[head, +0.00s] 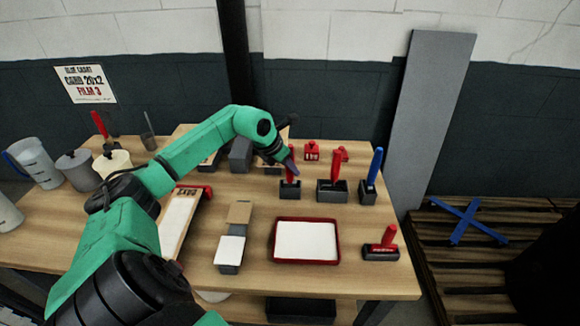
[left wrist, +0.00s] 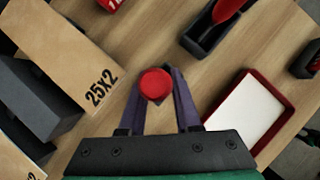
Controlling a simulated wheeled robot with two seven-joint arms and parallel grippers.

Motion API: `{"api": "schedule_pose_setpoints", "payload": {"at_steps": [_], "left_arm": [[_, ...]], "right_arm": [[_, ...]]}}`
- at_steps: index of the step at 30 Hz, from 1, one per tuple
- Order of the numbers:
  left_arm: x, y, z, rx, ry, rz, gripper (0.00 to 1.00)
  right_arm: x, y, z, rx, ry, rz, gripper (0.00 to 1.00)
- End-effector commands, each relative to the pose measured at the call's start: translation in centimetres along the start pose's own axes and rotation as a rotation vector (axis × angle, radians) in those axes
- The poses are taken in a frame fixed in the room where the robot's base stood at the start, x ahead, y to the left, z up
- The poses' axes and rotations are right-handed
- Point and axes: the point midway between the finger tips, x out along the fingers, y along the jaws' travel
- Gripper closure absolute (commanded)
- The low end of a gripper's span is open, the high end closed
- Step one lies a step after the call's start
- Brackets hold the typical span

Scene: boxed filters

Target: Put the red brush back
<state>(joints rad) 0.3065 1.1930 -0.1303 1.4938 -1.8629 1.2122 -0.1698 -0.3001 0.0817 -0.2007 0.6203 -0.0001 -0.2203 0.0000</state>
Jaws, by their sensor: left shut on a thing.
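The red brush (head: 290,181) stands upright at a small dark holder block (head: 290,193) in the middle back of the table. In the left wrist view its round red end (left wrist: 156,84) lies between my gripper's fingers. My left gripper (head: 291,168) comes down from above and is shut on the red brush's handle. The brush's lower end is hidden at the holder, so I cannot tell how deep it sits. My right gripper is in neither view.
Right of it stand a dark holder (head: 332,195) with a red-handled tool and a blue-handled tool (head: 375,165) in its block. In front lie a red-rimmed tray (head: 306,262) and a red-handled stamp (head: 387,240). A cardboard box marked 25X2 (left wrist: 72,62) is close by.

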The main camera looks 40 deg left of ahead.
Motion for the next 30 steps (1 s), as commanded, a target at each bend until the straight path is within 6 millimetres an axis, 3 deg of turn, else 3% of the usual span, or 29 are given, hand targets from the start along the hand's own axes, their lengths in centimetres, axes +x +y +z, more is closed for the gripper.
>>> {"api": "schedule_pose_setpoints", "payload": {"at_steps": [1, 3, 4, 16, 20, 29, 30], "left_arm": [[0.1, 0.0, 0.0, 0.000, 0.000, 0.000, 0.64], [0.0, 0.0, 0.0, 0.000, 0.000, 0.000, 0.38], [0.0, 0.0, 0.0, 0.000, 0.000, 0.000, 0.33], [-0.6, 0.1, -0.1, 0.000, -0.001, 0.003, 0.33], [-2.8, 0.1, -0.3, 0.006, 0.002, 0.006, 0.33], [-7.8, 0.0, -0.6, 0.003, 0.002, 0.003, 0.33], [-9.3, 0.0, -0.2, 0.002, -0.005, 0.001, 0.33]], "right_arm": [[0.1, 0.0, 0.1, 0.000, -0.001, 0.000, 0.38], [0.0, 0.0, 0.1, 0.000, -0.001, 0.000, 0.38], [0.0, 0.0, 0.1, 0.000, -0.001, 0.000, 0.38], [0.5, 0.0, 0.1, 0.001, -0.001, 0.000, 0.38], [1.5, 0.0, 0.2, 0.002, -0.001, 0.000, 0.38], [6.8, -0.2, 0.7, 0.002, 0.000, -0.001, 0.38], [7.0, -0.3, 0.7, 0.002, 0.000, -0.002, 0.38]]}}
